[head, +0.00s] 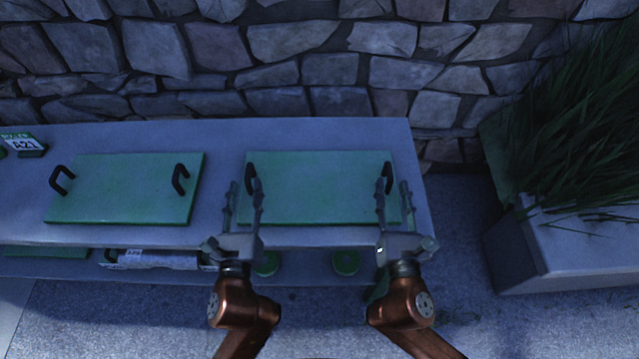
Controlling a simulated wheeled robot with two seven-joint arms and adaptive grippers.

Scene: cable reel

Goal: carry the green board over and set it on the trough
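A green board (320,195) with a black handle at each end lies flat on a long grey bench (325,133). A second green board (125,190) with two black handles lies to its left on the same bench. My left gripper (246,183) is open at the first board's left handle (250,173). My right gripper (391,184) is open at its right handle (388,172). In the picture each handle shows between the spread fingers; I cannot tell whether the fingers are around or above it. No part is clearly recognisable as the trough.
A lower shelf holds a labelled grey roll (160,259) and green round objects (345,262). A sign reading A21 (24,143) stands at the far left. A stone wall (280,75) rises behind. A grey planter (570,245) with tall grass stands right, beyond a floor gap.

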